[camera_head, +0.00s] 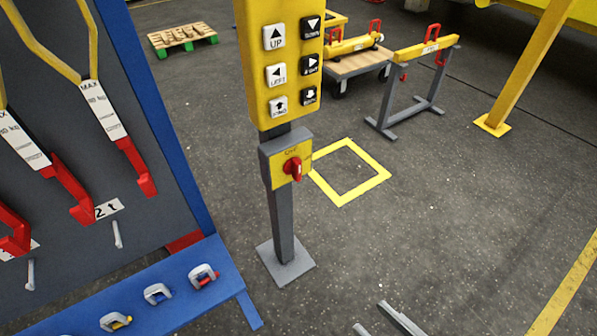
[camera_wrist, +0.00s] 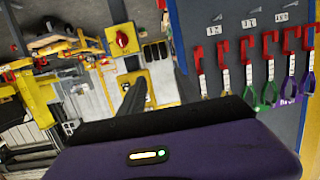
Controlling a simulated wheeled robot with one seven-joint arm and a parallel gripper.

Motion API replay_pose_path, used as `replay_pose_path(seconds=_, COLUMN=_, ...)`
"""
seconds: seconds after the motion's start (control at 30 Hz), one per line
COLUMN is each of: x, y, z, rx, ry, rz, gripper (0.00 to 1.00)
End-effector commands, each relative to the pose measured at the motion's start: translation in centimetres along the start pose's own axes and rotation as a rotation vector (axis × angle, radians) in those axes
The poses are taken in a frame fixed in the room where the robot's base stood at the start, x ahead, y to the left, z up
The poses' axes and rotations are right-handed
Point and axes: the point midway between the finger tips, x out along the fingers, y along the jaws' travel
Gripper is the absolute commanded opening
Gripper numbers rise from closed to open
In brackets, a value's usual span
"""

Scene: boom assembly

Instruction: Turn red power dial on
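The red power dial (camera_head: 293,169) sits on the yellow face of a grey switch box (camera_head: 271,168), below the yellow button panel (camera_head: 261,65) on a grey post. Its handle stands roughly upright, and small lettering above it seems to read OFF. My gripper (camera_head: 370,316) shows only as two grey fingertips at the bottom edge, low and right of the post, apart from the dial. In the wrist view my gripper (camera_wrist: 158,78) shows two dark fingers spread apart with nothing between them.
A blue-framed board (camera_head: 160,120) with hanging slings and red hooks stands at the left, above a blue shelf (camera_head: 215,262) with shackles. A yellow floor square (camera_head: 386,178), a trestle (camera_head: 412,108) and a trolley (camera_head: 347,64) lie behind the post.

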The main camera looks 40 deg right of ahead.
Motion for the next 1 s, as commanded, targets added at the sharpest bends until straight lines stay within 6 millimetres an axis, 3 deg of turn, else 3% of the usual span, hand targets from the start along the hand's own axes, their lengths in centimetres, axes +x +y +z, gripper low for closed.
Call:
replay_pose_path(seconds=0.27, x=9.1, y=4.0, z=2.2, rx=0.067, ry=0.197, rz=0.127, gripper=0.42)
replay_pose_path(seconds=0.63, x=22.1, y=12.4, z=5.3, rx=0.146, ry=0.299, rz=0.263, gripper=0.42)
replay_pose_path(seconds=1.0, x=34.1, y=20.1, z=4.6, rx=0.154, ry=0.321, rz=0.247, gripper=0.42)
